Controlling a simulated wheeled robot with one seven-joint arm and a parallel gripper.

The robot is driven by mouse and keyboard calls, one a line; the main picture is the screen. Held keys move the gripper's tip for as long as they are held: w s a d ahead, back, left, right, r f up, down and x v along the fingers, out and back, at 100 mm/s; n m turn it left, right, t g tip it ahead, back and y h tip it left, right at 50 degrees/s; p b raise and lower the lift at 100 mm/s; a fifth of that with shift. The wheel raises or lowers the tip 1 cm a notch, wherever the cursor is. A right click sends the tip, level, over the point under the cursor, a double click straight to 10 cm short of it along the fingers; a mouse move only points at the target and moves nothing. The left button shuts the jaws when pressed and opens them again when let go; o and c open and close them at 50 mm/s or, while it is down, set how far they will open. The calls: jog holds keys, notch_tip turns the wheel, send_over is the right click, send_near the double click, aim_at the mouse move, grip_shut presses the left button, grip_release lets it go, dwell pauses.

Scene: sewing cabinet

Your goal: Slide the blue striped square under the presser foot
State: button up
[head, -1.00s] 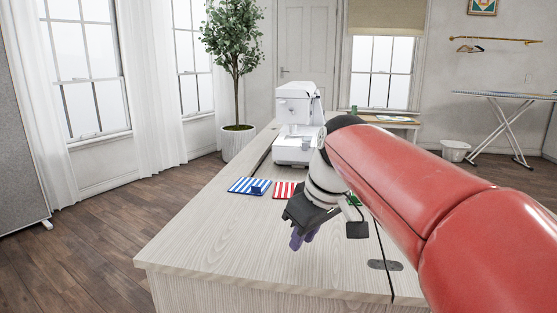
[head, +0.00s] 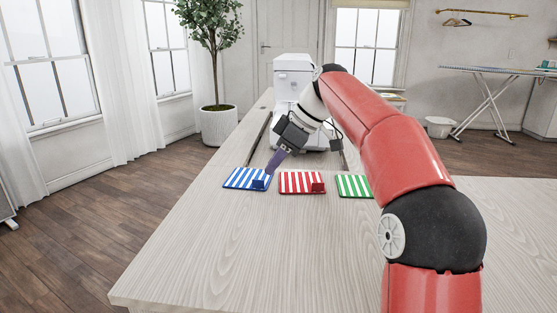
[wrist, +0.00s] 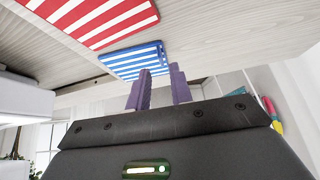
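The blue striped square (head: 241,177) lies flat on the light wood table, at the left end of a row of striped squares. A dark blue block (head: 259,184) stands on its right front part. My gripper (head: 272,168) points down toward the right side of this square, with its purple fingertips just above and behind the block. In the wrist view the fingers (wrist: 160,80) are apart, with the blue striped square (wrist: 133,60) beyond them. Whether they touch the block cannot be told. The white sewing machine (head: 293,72) stands behind; my arm hides its presser foot.
A red striped square (head: 296,178) with a red block lies just right of the blue one, also in the wrist view (wrist: 92,15). A green striped square (head: 352,181) lies farther right, partly behind my arm. The table (head: 215,245) is clear in front.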

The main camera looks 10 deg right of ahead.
aim_at(266, 189)
jog(key=shift+b+x, duration=1.3)
jog(key=shift+x, duration=0.85)
grip_shut()
jog(key=shift+r+p, duration=2.6)
jog(key=shift+f, duration=0.1)
